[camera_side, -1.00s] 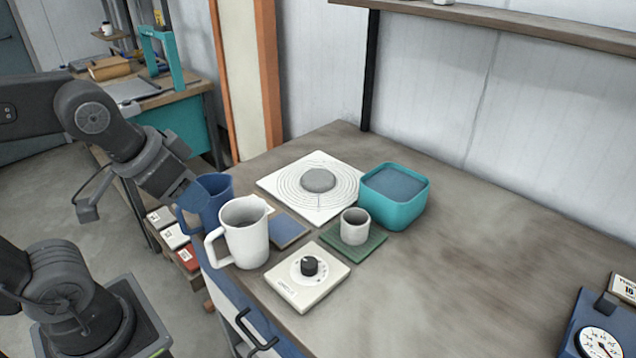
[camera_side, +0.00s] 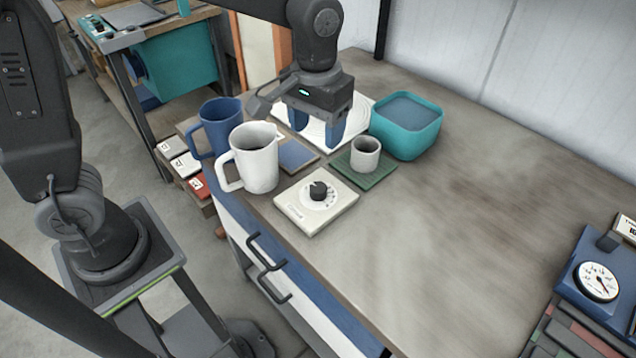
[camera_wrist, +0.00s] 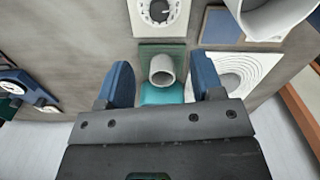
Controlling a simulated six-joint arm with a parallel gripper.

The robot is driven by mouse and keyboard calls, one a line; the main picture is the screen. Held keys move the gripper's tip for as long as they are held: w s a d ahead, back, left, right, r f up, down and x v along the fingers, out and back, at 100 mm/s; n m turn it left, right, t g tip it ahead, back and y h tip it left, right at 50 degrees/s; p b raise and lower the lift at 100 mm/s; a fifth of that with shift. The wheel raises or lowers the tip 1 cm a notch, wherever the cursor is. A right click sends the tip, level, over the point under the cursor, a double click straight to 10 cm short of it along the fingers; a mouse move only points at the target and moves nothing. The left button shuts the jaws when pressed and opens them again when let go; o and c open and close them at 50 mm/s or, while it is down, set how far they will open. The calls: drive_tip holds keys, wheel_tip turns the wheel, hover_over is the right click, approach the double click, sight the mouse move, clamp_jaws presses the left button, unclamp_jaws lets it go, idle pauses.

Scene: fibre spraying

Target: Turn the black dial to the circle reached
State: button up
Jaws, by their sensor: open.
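The black dial (camera_side: 318,190) sits on a cream plate (camera_side: 334,208) with a ring of marks, near the table's front edge. The wrist view shows the dial (camera_wrist: 158,11) at its top edge. A white board (camera_side: 357,104) with concentric circles lies behind, mostly hidden by my gripper in the side view. Part of the board and its rings (camera_wrist: 252,66) shows at right in the wrist view, partly behind a finger. My gripper (camera_side: 318,133) is open and empty, pointing down with blue fingers, beyond the dial and above the board's near side.
A white pitcher (camera_side: 255,165) and a blue mug (camera_side: 218,128) stand left of the dial. A grey cup (camera_side: 365,154) stands on a green square (camera_side: 378,178). A teal bin (camera_side: 407,128) is behind it. A gauge (camera_side: 598,282) is at far right. The table's right middle is clear.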

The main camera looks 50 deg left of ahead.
sight(318, 187)
wheel_tip(318, 187, down, 14)
drive_tip(key=shift+f, duration=0.1)
idle(0.5)
drive_tip(key=c, duration=0.9)
drive_tip(key=m, duration=0.5)
drive_tip(key=o, duration=0.9)
